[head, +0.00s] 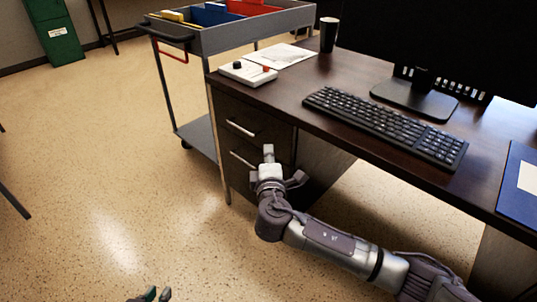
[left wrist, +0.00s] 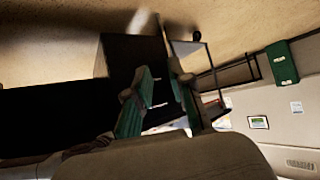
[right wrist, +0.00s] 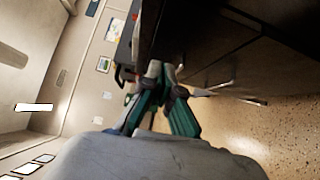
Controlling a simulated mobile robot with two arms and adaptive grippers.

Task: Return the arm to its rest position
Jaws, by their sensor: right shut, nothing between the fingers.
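My right arm reaches in from the lower right of the head view. Its gripper (head: 268,154) is in front of the desk's drawers, below the desk edge. In the right wrist view the green fingers of this gripper (right wrist: 161,72) come together at the tips with nothing between them. My left gripper (head: 157,294) shows only as fingertips at the bottom edge of the head view, over the floor. In the left wrist view its green fingers (left wrist: 160,75) stand apart with nothing held between them.
The dark desk (head: 310,82) carries a keyboard (head: 390,125), a monitor stand (head: 415,97), a white control box (head: 248,73), a dark cup (head: 329,34) and a blue folder (head: 518,205). A grey cart (head: 225,40) stands behind it. The floor (head: 90,150) at left is clear.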

